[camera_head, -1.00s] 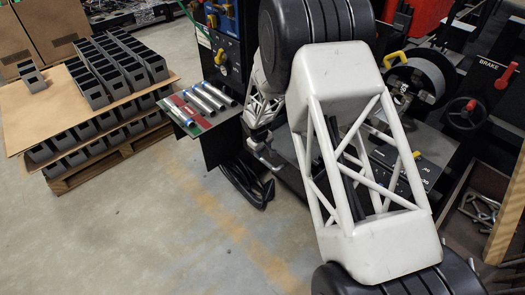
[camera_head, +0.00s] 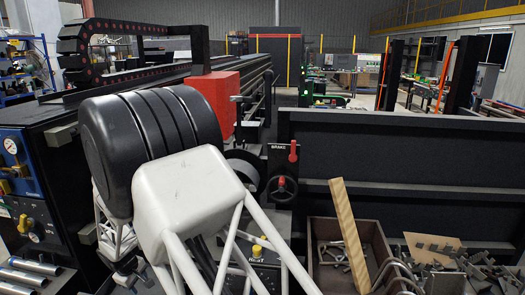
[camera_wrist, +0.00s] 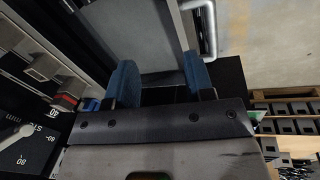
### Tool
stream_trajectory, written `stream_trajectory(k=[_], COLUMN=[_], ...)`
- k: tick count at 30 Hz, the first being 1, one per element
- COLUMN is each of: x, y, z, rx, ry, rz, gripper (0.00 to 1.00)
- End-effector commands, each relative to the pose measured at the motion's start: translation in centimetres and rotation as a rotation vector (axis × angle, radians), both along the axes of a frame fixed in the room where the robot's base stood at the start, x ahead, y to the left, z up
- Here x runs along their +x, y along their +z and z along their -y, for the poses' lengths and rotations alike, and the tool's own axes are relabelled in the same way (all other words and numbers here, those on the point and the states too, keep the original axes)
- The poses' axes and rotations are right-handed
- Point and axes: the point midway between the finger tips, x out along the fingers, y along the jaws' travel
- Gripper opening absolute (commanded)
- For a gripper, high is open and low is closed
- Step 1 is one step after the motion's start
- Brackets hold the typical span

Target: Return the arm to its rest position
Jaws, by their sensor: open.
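My arm, with white lattice links and black joints, fills the lower left of the head view, bent over toward the machine. My gripper (camera_wrist: 160,76) shows in the wrist view as two blue-tipped fingers spread apart, with nothing held between them. A grey panel lies beyond the fingers, with a silver bar handle (camera_wrist: 210,28) beside the right finger. In the head view, my gripper end is low at the left, beside the machine's front, partly hidden by my own links. The black drag chain (camera_head: 72,45) stands on top of the machine at the upper left.
Metal tubes (camera_head: 30,272) lie at the lower left near my gripper end. A blue control panel (camera_head: 18,165), red block (camera_head: 222,95) and brake handwheel (camera_head: 281,188) surround my arm. A wooden crate (camera_head: 388,245) with a plank stands right. Bins on a pallet (camera_wrist: 262,95) show in the wrist view.

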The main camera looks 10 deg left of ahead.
Motion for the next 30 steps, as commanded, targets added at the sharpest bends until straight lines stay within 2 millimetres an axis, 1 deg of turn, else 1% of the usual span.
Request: stream_trajectory(k=[1,3,8,9,14,15,23,30], x=[0.8,1.8,3.5,3.9,5.0,5.2,5.8,5.3], y=[1.6,3.4,7.4,8.3,12.0,12.9,18.3,22.7], z=[1.5,3.5,8.2,9.4,14.2,15.4,23.4,30.7], rx=[0.006,0.012,0.024,0.028,0.039,0.044,0.066,0.086], ry=[-0.025,-0.061,-0.138,-0.158,-0.236,-0.255,-0.379,-0.494], rz=[0.003,0.003,0.004,0.004,0.005,0.005,0.008,0.01], gripper=[0.48,0.48,0.48,0.48,0.48,0.48,0.48,0.48])
